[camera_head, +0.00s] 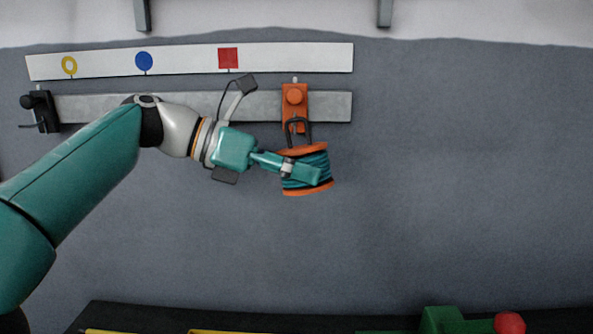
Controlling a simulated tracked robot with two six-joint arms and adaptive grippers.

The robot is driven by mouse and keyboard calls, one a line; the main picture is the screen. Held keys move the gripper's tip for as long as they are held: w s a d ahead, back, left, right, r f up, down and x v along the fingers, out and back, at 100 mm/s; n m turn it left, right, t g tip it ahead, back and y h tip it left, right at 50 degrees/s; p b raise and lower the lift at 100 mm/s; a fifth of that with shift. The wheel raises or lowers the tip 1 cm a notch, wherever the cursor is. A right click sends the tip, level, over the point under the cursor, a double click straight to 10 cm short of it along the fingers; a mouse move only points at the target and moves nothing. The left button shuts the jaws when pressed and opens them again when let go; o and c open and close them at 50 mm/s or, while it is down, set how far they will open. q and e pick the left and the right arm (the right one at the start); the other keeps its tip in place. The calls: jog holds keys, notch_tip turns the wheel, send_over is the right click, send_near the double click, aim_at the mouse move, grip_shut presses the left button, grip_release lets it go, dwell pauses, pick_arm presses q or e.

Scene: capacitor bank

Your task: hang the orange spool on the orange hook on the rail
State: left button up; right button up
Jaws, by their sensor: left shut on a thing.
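The orange spool (306,191) has orange end discs and teal windings, with a dark loop (299,128) at its top. My left gripper (308,174) is shut on the spool and holds it in front of the wall, slightly tilted. The orange hook (295,97) is an orange block with a round knob on the grey rail, directly above the spool. The dark loop overlaps the lower part of the orange hook in the view. I cannot tell whether the loop is around the hook or only in front of it. My right gripper is not in view.
The grey rail (335,107) runs along the wall, with a black clamp (42,110) at its left end. A white strip above has a yellow ring, a blue disc and a red square (228,58). A green thing with a red knob (509,323) stands at bottom right.

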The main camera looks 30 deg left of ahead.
pick_arm(q)
jog(key=w+a+f+p, duration=0.1)
jog(key=w+a+p, duration=0.1)
jog(key=w, duration=0.3)
jog(key=shift+a+p, duration=0.35)
jog(key=shift+a, duration=0.35)
jog(key=shift+w+f, duration=0.1)
jog(key=shift+f, duration=0.15)
dwell(0.5)
jog(key=o, duration=1.3)
jog(key=shift+c, duration=0.2)
jog(key=shift+a, duration=0.1)
jog(key=v, duration=1.2)
